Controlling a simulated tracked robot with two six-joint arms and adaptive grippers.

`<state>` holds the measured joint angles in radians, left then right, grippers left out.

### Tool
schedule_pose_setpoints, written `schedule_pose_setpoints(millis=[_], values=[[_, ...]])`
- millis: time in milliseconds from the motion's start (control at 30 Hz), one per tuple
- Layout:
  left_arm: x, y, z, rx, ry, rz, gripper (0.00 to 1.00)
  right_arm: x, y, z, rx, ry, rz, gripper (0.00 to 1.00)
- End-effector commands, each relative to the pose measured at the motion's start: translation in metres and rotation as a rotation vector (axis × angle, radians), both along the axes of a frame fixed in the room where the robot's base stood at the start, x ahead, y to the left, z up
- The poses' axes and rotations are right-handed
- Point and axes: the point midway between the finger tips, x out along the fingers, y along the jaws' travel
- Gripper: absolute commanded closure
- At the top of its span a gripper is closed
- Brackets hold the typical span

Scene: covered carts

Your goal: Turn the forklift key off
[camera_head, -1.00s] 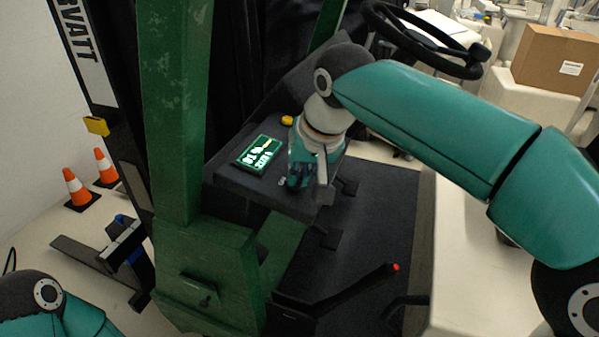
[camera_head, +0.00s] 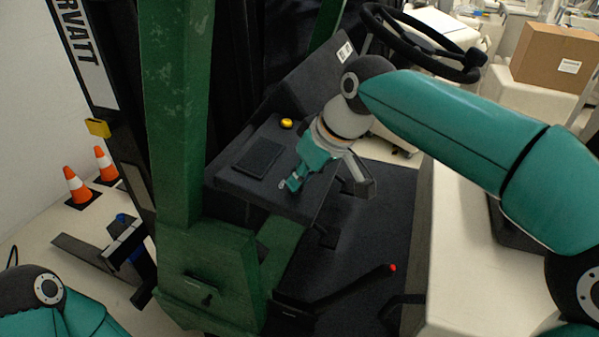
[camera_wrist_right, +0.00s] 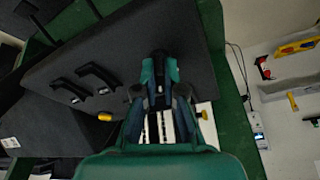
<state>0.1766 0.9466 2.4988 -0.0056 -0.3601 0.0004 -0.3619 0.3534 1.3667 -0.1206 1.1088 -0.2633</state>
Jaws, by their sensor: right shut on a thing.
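The forklift's dark dash panel (camera_head: 228,180) lies in the middle of the head view. The display (camera_head: 258,157) on it is dark. My right gripper (camera_head: 292,184) reaches down to the panel's near right part, its fingers closed on the small key (camera_head: 283,185). Only a bit of the key shows; the fingers hide most of it. In the right wrist view, my right gripper's fingertips (camera_wrist_right: 160,72) meet over the dark panel, and the key cannot be made out between them. My left gripper is out of view.
A yellow button (camera_head: 286,123) sits on the panel's far side. The steering wheel (camera_head: 425,45) is behind my right arm. A green post (camera_head: 178,110) rises left of the panel. A red-tipped lever (camera_head: 350,287) stands below. Orange cones (camera_head: 77,186) are at the left.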

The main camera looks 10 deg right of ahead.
Motion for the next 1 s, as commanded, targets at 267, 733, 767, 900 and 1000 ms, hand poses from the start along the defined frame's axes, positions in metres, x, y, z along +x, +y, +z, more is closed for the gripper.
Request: schedule_pose_setpoints(millis=[267,733,767,900,1000], values=[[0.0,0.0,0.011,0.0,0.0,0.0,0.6,0.002,-0.002,0.003,-0.024,-0.046,0.228,1.0],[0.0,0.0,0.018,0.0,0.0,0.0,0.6,0.002,-0.002,0.002,-0.046,-0.084,0.425,1.0],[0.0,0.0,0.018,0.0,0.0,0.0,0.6,0.002,-0.002,0.002,-0.046,-0.085,0.428,1.0],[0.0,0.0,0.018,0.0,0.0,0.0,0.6,0.002,-0.002,0.002,-0.048,-0.087,0.436,1.0],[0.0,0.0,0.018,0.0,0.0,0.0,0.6,0.002,-0.002,0.002,-0.048,-0.087,0.436,1.0]])
